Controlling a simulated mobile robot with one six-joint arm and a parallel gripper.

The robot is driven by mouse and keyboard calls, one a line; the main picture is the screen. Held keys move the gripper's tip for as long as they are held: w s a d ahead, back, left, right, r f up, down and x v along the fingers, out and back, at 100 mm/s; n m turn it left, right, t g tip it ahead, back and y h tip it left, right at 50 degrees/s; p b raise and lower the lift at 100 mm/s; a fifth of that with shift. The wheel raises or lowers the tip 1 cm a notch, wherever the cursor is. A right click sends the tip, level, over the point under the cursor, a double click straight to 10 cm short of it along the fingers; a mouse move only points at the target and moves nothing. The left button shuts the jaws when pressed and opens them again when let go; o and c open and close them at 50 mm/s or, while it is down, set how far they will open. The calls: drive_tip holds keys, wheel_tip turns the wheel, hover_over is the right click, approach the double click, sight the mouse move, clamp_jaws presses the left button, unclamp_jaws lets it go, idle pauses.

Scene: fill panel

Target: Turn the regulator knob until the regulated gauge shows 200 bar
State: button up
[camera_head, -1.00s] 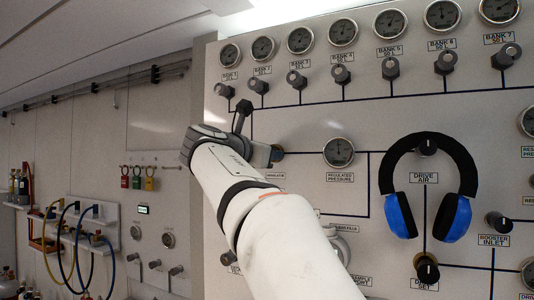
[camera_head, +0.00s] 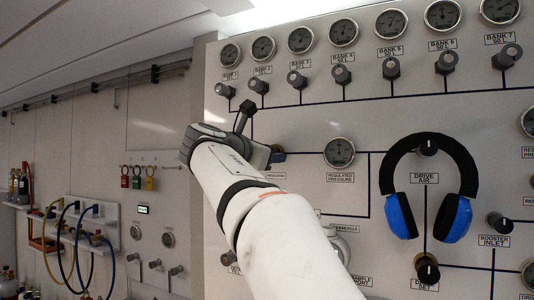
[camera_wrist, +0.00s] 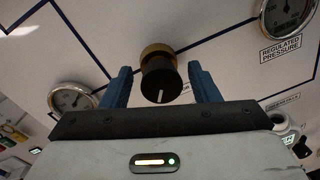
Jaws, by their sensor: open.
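The regulator knob (camera_wrist: 159,82) is black with a white pointer line and a brass collar behind it, in the wrist view. My gripper (camera_wrist: 160,82) is open, with one blue finger on each side of the knob. A gap shows on both sides, so the fingers look apart from it. In the head view my gripper and wrist cover most of the knob; a bit of brass shows beside my gripper (camera_head: 268,154). The regulated pressure gauge (camera_head: 339,152) is right of the knob; it is also at the wrist view's upper right (camera_wrist: 287,16). Its reading is too small to tell.
Blue-and-black ear defenders (camera_head: 428,185) hang over the drive air knob at right. A row of bank knobs (camera_head: 392,68) and gauges (camera_head: 390,23) runs above. Another gauge (camera_wrist: 72,98) is left of my fingers in the wrist view.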

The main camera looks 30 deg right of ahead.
drive_tip(key=b+v, duration=0.1)
drive_tip(key=v, duration=0.6)
drive_tip(key=shift+s+a+b, duration=0.25)
drive_tip(key=shift+a+b, duration=0.05)
drive_tip(key=shift+f, duration=0.1)
idle(2.2)
drive_tip(key=s+a+f+m+g+y, duration=0.1)
drive_tip(key=s+f+m+g+y, duration=0.2)
drive_tip(key=f, duration=1.1)
drive_tip(key=s+f+m+y, duration=0.3)
drive_tip(key=f+m+y, duration=0.2)
drive_tip(key=f, duration=0.9)
drive_tip(key=s+a+f+m+g+y, duration=0.2)
drive_tip(key=s+f+m, duration=0.4)
drive_tip(key=f, duration=0.5)
drive_tip(key=s+a+f+m+g+y, duration=0.1)
drive_tip(key=s+a+f+m+y, duration=0.4)
drive_tip(key=s+f, duration=0.4)
wheel_tip(320, 180, down, 3)
drive_tip(key=shift+s+a+f+m+g, duration=0.1)
drive_tip(key=shift+s+a+m+g, duration=0.25)
drive_tip(key=shift+m, duration=0.55)
